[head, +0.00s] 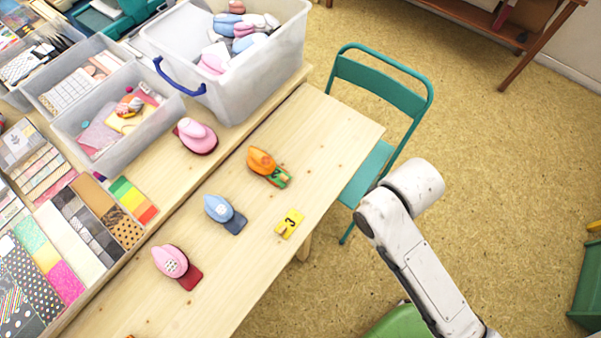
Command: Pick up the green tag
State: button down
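A small green piece (282,177) lies at the front of an orange stamp (262,161) on the wooden table, touching or very close to it. It is too small to tell whether it is a loose tag or part of the stamp. A yellow tag (289,223) with a dark 3 lies flat near the table's right edge, apart from the stamps. White links of my arm show at the lower right, over the floor. My gripper is not in view.
A blue stamp (219,208), a pink stamp (170,262) and another pink stamp (197,134) stand around the orange one. A clear bin (270,75) and paper trays fill the upper left. A teal chair (385,95) stands against the table's right side. The table's right end is clear.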

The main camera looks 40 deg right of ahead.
aim_at(280, 178)
jog(key=l, duration=0.55)
jog(key=l+u, duration=0.15)
jog(key=u, duration=0.2)
jog(key=l+u, duration=0.2)
jog(key=u, duration=0.2)
jog(key=l+u, duration=0.2)
jog(key=u, duration=0.6)
jog(key=i, duration=0.05)
